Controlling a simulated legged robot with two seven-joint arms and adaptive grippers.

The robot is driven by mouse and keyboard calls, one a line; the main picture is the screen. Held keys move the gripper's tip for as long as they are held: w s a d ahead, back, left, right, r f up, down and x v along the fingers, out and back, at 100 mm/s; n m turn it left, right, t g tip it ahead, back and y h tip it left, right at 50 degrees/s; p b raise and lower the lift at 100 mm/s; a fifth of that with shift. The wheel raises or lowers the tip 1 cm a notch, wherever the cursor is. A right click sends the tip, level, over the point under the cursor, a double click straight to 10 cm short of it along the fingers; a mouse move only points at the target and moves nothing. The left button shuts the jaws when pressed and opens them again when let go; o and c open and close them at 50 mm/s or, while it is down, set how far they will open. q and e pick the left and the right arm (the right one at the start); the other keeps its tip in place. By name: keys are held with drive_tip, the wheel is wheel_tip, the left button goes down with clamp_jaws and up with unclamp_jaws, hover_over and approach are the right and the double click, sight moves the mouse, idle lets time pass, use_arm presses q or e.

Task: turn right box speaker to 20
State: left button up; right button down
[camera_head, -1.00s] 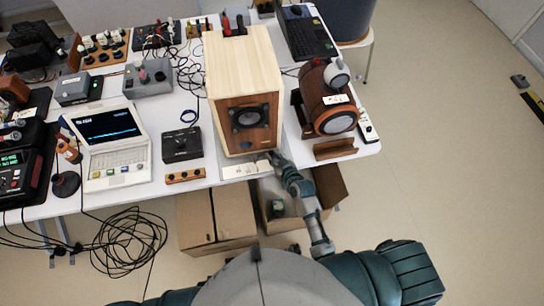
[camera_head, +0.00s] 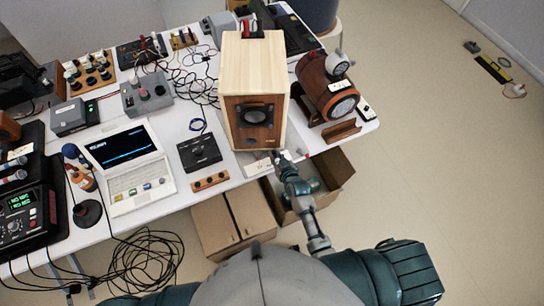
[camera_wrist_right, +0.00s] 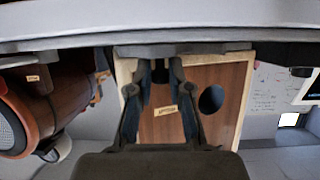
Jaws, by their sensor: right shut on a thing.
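The box speaker (camera_head: 249,75) of pale wood stands upright on the table in the head view, with a dark round driver on its brown front. Its front also shows in the right wrist view (camera_wrist_right: 222,78), with a dark round hole and a small paper label (camera_wrist_right: 166,110). My right gripper (camera_head: 283,158) is low at the box's front right corner, beside a white plate (camera_head: 258,168) at the table edge. In the wrist view its fingers (camera_wrist_right: 161,72) are closed around a small dark part in front of the box; what it is exactly I cannot tell. My left gripper is out of view.
A barrel-shaped speaker (camera_head: 320,88) stands close on the right. A black box with a knob (camera_head: 199,152) and a white laptop (camera_head: 140,180) are to the left.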

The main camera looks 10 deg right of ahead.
drive_tip(key=shift+w+d+f, duration=0.1)
drive_tip(key=shift+d+f, duration=0.15)
drive_tip(key=shift+d, duration=0.65)
drive_tip(key=c, duration=1.5)
unclamp_jaws()
drive_tip(key=o, duration=0.4)
drive_tip(key=shift+a+r, duration=0.15)
drive_tip(key=shift+a, duration=1.2)
drive_tip(key=shift+d, duration=1.2)
drive_tip(key=shift+a, duration=0.65)
drive_tip(key=shift+s+a+r, duration=0.1)
drive_tip(key=shift+s+r, duration=0.05)
drive_tip(key=shift+s, duration=0.2)
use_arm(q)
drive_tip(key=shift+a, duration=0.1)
use_arm(e)
drive_tip(key=shift+v, duration=5.65)
